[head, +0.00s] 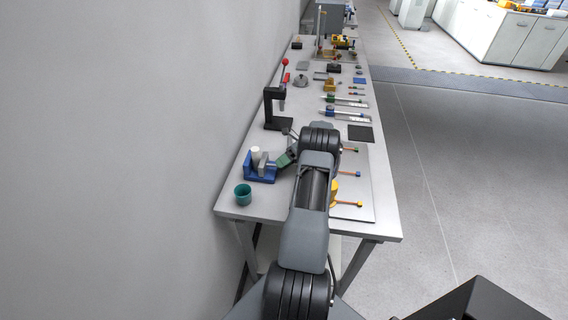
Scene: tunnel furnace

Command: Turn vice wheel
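A small blue vice (260,172) stands at the near left part of the workbench, by the wall side. A pale, whitish cylinder (256,154) stands at its jaws. I cannot make out the vice wheel; the vice's right side is close to my gripper and partly hidden there. My gripper (284,160) is at the end of my arm, just right of the vice and pointing left at it. It is small and partly covered by my arm, so I cannot tell whether its fingers are open or touch the vice.
A teal cup (243,194) stands in front of the vice near the bench's (232,209) front edge. A black press (273,108) with a red-knobbed lever stands behind. Several tools lie farther back and right. The wall (130,150) runs close on the left; open floor (470,180) lies right.

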